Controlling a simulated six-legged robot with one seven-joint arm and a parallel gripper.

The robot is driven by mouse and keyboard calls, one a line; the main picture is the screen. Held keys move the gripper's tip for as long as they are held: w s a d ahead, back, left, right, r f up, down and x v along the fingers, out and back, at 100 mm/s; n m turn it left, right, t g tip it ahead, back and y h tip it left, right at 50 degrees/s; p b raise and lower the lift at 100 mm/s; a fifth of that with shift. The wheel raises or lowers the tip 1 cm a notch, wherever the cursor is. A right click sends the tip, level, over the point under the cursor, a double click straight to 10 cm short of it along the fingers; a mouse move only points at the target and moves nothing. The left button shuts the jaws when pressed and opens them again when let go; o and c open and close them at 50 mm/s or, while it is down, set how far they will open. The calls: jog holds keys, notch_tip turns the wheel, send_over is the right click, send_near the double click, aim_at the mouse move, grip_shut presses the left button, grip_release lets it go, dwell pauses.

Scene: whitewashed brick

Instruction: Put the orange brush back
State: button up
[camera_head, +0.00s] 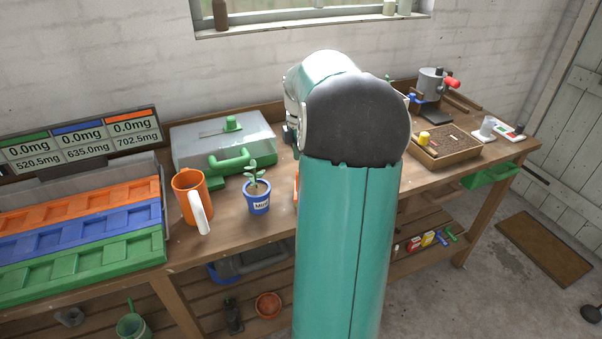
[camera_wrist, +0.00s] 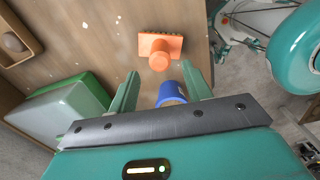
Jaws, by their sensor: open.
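The orange brush (camera_wrist: 160,45) lies on the wooden bench in the wrist view, its flat rectangular head farther away and its round handle end towards me. In the head view only an orange sliver (camera_head: 296,186) shows at the left edge of my arm. My gripper (camera_wrist: 160,68) is open above the bench, its two green fingers spread apart and empty. The brush lies just beyond the fingertips, roughly centred between them. My arm hides the gripper in the head view.
A blue Mint pot (camera_head: 258,203) stands left of the brush; a blue pot (camera_wrist: 170,94) shows between my fingers. Nearby are an orange mug (camera_head: 190,195), a green case with grey lid (camera_head: 262,138) and tiered coloured bins (camera_head: 85,190). A brown tray (camera_head: 465,150) stands at right.

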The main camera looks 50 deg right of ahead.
jog(key=shift+r, duration=2.35)
jog(key=w+a+r+m+t+h, duration=0.1)
jog(key=a+r+m, duration=0.1)
jog(key=a, duration=0.9)
jog(key=w+a+r+m+t+h, duration=0.1)
jog(key=w+a+r+m, duration=0.15)
jog(key=a, duration=0.85)
jog(key=s+a+f+m+t+y, duration=0.1)
jog(key=s+a+m, duration=0.2)
jog(key=a, duration=0.6)
jog(key=s+a+f+m+t+y, duration=0.1)
jog(key=s+a+f+m+t, duration=0.1)
jog(key=s+a, duration=0.6)
jog(key=shift+a+m+t, duration=0.3)
jog(key=shift+a+m, duration=0.45)
jog(key=shift+a, duration=0.45)
